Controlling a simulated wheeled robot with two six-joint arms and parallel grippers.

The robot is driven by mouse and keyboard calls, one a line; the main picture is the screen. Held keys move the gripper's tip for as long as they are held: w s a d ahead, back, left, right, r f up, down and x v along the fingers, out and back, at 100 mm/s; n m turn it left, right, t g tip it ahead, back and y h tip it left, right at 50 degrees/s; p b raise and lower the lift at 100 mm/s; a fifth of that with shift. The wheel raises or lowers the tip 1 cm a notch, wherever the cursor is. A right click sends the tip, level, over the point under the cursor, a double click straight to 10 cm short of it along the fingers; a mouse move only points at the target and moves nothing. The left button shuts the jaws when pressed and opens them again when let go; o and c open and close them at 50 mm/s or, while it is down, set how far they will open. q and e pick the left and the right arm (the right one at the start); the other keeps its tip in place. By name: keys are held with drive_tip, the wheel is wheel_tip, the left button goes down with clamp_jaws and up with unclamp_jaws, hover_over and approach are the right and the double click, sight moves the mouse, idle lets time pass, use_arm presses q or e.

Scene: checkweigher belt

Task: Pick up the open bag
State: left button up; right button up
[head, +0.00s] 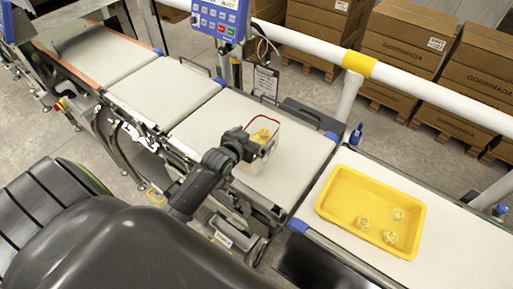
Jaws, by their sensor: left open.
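The open bag (268,146) stands on the third belt section, a clear or pale pouch with a red rim and something yellow inside. My left gripper (250,146) is at the bag's left side, overlapping it in the picture. Its jaws are open. I cannot tell whether the fingers touch the bag or straddle its wall. The gripper and wrist hide the bag's lower left part. My right gripper is not in view.
A yellow tray (330,208) with three small yellow pieces sits on the white surface (450,240) at right. A blue control panel (220,17) stands behind the pale belts (200,125). A white rail (420,85) and stacked cartons (405,45) are beyond.

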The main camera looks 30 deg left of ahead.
use_arm(q)
drive_tip(key=c, duration=1)
drive_tip(key=shift+r, duration=0.1)
drive_tip(key=shift+c, duration=0.8)
